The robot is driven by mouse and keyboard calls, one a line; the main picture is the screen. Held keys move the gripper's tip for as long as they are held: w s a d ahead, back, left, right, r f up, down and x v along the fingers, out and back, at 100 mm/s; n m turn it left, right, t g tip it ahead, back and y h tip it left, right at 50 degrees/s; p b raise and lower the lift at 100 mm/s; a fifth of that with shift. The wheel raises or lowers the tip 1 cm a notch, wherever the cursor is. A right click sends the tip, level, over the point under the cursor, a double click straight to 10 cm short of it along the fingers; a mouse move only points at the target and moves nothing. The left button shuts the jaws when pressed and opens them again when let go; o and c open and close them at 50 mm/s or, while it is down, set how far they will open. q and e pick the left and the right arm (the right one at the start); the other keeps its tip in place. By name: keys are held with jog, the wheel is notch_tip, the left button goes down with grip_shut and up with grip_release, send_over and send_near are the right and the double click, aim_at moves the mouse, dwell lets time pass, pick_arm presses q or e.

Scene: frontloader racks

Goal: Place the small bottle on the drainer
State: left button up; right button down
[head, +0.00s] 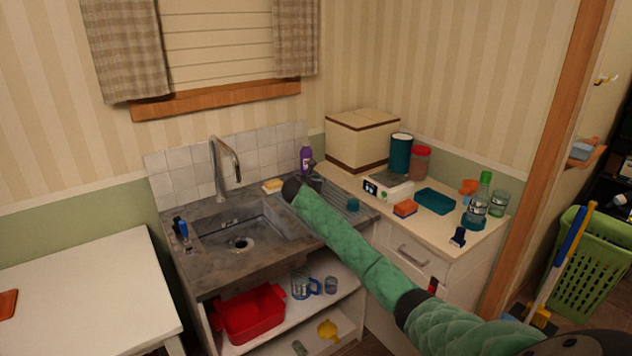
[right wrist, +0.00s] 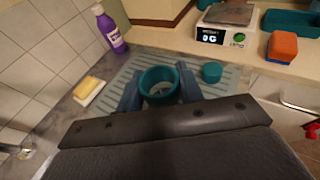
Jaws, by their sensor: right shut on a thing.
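My right gripper (right wrist: 160,92) is shut on a teal round container (right wrist: 158,80) with an open top, seen from above between the blue fingers. I cannot tell from this angle whether it is the small bottle. The ribbed grey-green drainer (right wrist: 228,78) lies beneath and around it; whether the container touches the drainer is unclear. In the head view, the right gripper (head: 312,181) is over the drainer (head: 338,212), largely hidden by my arm. A small teal round piece (right wrist: 211,72) lies on the drainer, right of the held container. My left gripper is out of view.
A purple bottle (right wrist: 109,30) stands behind the drainer. A sponge on a dish (right wrist: 89,90) is to its left. The counter holds a scale (head: 388,187), an orange sponge (head: 405,208) and a green-capped clear bottle (head: 481,195). The sink basin (head: 240,243) is empty.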

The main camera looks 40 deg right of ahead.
jog(key=c, duration=0.9)
grip_release()
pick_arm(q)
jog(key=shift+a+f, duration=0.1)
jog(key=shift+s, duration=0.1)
pick_arm(e)
jog(key=shift+s+a+r, duration=0.1)
jog(key=shift+a, duration=0.15)
pick_arm(q)
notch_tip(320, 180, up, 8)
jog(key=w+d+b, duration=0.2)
jog(key=b, duration=0.1)
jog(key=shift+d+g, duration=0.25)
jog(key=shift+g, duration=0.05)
pick_arm(e)
jog(key=v, duration=1.1)
jog(key=shift+s+a+r, duration=0.15)
jog(key=shift+r, duration=0.05)
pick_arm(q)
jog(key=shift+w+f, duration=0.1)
